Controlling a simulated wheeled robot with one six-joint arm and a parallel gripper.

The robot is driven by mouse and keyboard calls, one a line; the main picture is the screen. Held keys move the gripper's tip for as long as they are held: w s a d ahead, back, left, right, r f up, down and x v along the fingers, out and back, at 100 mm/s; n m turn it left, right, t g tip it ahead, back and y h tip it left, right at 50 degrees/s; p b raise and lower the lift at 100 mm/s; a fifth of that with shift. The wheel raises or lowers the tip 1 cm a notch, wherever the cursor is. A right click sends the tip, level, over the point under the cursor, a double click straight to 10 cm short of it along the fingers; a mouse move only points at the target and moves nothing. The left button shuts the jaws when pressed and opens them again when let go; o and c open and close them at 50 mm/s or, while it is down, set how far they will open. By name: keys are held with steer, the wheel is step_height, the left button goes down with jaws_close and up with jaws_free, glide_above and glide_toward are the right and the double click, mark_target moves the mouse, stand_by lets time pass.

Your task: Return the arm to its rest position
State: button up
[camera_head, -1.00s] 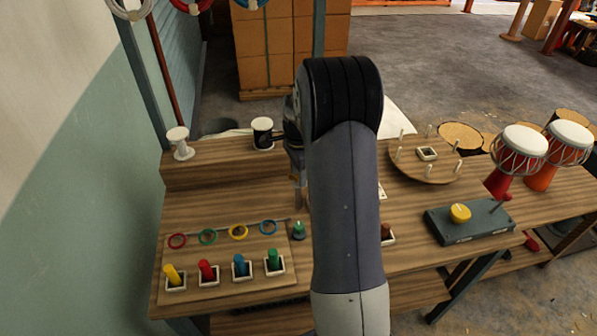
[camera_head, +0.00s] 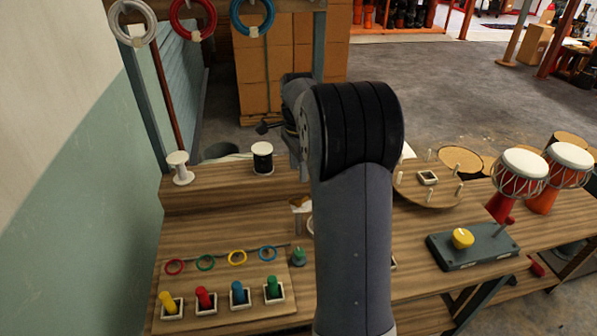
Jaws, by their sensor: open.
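My arm (camera_head: 352,240) rises through the middle of the view and bends at a dark ribbed joint. My gripper (camera_head: 300,165) shows only in part, left of that joint and above the bench. The arm hides most of it. Its jaws are open and I see nothing held in the part that shows. It is apart from the black-and-white spool (camera_head: 262,158) to its left.
The wooden bench (camera_head: 215,225) carries a white spool (camera_head: 179,168), coloured rings and pegs (camera_head: 240,292), a round pegged board (camera_head: 428,190) and a grey block with a yellow knob (camera_head: 462,238). Goblet drums (camera_head: 522,175) stand right. Coiled rings (camera_head: 193,18) hang upper left.

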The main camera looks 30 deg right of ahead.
mark_target(298, 202)
step_height(298, 202, down, 10)
steer(key=shift+f+p, duration=0.25)
steer(key=shift+p, duration=0.3)
steer(key=shift+f, duration=0.2)
steer(key=shift+n, duration=0.3)
